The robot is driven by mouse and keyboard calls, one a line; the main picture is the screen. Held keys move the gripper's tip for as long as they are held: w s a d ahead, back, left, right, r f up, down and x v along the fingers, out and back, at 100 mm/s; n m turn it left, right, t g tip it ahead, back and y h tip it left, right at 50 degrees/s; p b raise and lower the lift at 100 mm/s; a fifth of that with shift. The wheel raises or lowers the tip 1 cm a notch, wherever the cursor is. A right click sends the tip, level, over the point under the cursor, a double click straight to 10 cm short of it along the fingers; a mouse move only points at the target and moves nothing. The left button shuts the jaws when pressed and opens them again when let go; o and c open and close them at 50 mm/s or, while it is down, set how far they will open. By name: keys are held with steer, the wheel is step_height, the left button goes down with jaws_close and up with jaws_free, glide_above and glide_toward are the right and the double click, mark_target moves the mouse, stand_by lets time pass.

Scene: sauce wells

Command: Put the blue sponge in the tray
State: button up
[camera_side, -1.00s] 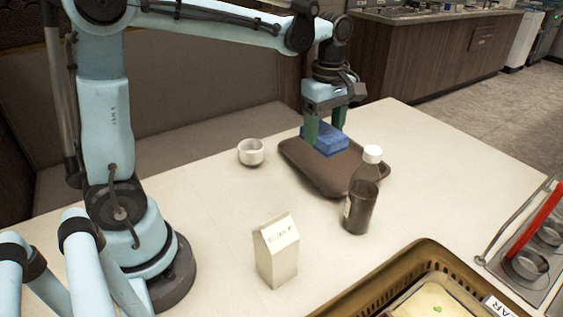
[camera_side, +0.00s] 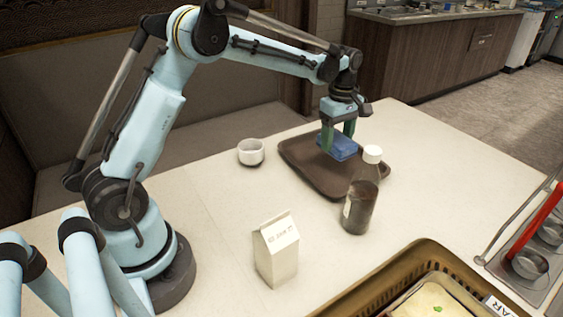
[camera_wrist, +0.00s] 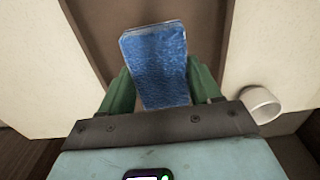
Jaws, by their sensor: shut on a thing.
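The blue sponge (camera_side: 343,149) is between the green fingers of my gripper (camera_side: 338,142), which is shut on it. In the side view it is over the middle of the brown tray (camera_side: 300,160); I cannot tell whether it touches the tray's floor. In the wrist view the sponge (camera_wrist: 160,65) stands out between the two fingers of my gripper (camera_wrist: 162,95), with the tray (camera_wrist: 95,30) behind it.
A dark bottle with a white cap (camera_side: 360,205) stands close to the tray's front right edge. A white cup (camera_side: 251,152) is left of the tray. A white carton (camera_side: 276,250) stands nearer the front, beside a brown basket (camera_side: 420,255). Table left of the carton is clear.

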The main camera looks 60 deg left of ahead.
steer(key=shift+w+a+f, duration=0.2)
steer(key=shift+a+f, duration=0.2)
steer(key=shift+a, duration=0.1)
steer(key=shift+w+a+f, duration=0.15)
steer(key=shift+a+f, duration=0.2)
steer(key=shift+a, duration=0.1)
steer(key=shift+f, duration=1.9)
steer(key=o, duration=1)
steer(key=shift+f, duration=0.15)
steer(key=shift+o, duration=0.2)
